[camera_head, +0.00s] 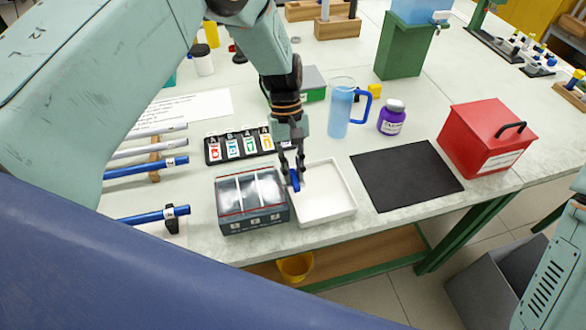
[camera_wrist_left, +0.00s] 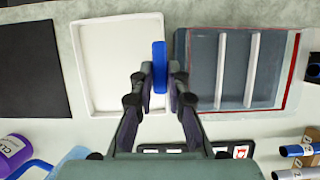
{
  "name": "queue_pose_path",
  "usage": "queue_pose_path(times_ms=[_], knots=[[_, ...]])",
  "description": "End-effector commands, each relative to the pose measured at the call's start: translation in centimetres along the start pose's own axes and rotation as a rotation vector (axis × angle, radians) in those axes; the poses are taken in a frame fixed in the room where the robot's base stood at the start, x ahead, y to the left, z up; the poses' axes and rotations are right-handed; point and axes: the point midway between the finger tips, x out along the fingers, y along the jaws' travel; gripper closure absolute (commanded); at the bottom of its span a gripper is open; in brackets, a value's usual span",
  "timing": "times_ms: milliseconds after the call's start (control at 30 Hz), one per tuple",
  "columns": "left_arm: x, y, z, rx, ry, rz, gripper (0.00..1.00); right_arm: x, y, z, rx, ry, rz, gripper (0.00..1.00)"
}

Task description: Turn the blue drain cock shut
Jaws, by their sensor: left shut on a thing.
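My left gripper (camera_head: 291,172) is shut on a short blue piece (camera_head: 295,181), held upright at the left edge of the white tray. In the left wrist view the blue piece (camera_wrist_left: 159,67) sits between the fingertips (camera_wrist_left: 160,88), over the gap between the tray and a grey box. The blue drain cock looks to be the small tap (camera_head: 440,17) low on the blue water tank (camera_head: 413,9), on a green stand at the back. Its handle position is too small to tell. My left gripper is far from it. My right gripper is out of view.
The white tray (camera_head: 347,208) is empty; the grey compartment box (camera_head: 255,223) stands left of it. A black mat (camera_head: 407,175), red box (camera_head: 487,138), purple jar (camera_head: 392,118) and jug (camera_head: 340,108) stand to the right. Blue and grey rods (camera_head: 145,167) lie on supports at left.

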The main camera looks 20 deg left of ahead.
Motion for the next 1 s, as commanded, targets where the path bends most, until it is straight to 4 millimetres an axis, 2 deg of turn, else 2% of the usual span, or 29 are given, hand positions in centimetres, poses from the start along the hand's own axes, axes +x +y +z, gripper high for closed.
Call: queue_pose_path(times_ms=[367, 400, 633, 1000], knots=[[-0.4, 0.17, -0.1, 0.008, 0.006, 0.002, 1.0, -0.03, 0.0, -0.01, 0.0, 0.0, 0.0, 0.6], [-0.4, 0.17, -0.1, 0.008, 0.006, 0.002, 0.83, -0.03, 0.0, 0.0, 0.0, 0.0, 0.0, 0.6], [-0.22, 0.08, -0.06, 0.006, 0.003, 0.001, 0.64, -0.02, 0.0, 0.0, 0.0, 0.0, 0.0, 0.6], [-0.07, 0.01, -0.02, 0.005, 0.001, -0.001, 0.62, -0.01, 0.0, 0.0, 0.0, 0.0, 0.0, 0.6]])
